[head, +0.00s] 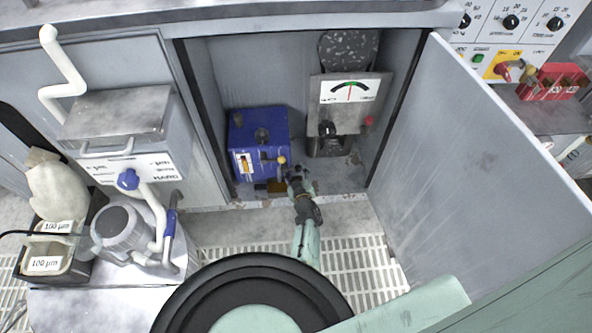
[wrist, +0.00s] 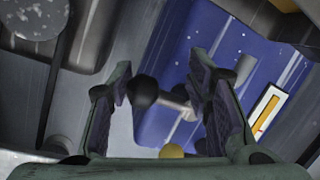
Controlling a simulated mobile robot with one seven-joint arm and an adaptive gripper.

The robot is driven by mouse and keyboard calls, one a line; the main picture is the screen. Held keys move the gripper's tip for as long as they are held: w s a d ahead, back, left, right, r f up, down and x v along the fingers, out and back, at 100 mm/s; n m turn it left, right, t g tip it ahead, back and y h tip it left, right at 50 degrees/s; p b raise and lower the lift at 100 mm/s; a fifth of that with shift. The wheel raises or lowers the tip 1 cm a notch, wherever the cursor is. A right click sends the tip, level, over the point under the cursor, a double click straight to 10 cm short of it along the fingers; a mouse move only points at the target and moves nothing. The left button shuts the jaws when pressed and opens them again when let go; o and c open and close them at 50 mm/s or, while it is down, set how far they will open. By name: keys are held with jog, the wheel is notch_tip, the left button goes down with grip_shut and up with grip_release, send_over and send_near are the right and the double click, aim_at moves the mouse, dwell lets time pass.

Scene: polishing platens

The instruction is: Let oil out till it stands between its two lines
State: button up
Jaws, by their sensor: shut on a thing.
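The blue oil tank (head: 262,130) stands on the cabinet floor; its blue wall fills the middle of the wrist view (wrist: 205,60). Its sight glass (head: 245,163) is a white frame with an amber column, also in the wrist view (wrist: 267,110). The two level lines are too small to read against the oil. My gripper (head: 297,172) is at the tank's lower right front. In the wrist view its fingers (wrist: 163,95) are on either side of a black-knobbed handle (wrist: 145,91) on a grey stem, and it is shut on it. A yellow ball (head: 281,160) shows beside the gripper.
A grey unit with a dial gauge (head: 350,91) and a red knob (head: 368,121) stands right of the tank. The open cabinet door (head: 470,150) bounds the right side. A small brown tray-like patch (head: 277,187) lies below the tank. Grated floor (head: 350,260) is in front.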

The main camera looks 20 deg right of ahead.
jog(key=shift+w+a+r, duration=0.3)
jog(key=shift+a, duration=0.25)
jog(key=shift+c, duration=0.2)
jog(key=o, duration=1)
jog(key=shift+a+r, duration=0.1)
jog(key=o, duration=0.4)
jog(key=shift+c, duration=0.2)
jog(key=shift+s+d, duration=0.15)
jog(key=shift+d, duration=0.05)
jog(key=shift+f, duration=0.2)
jog(key=shift+d, duration=0.1)
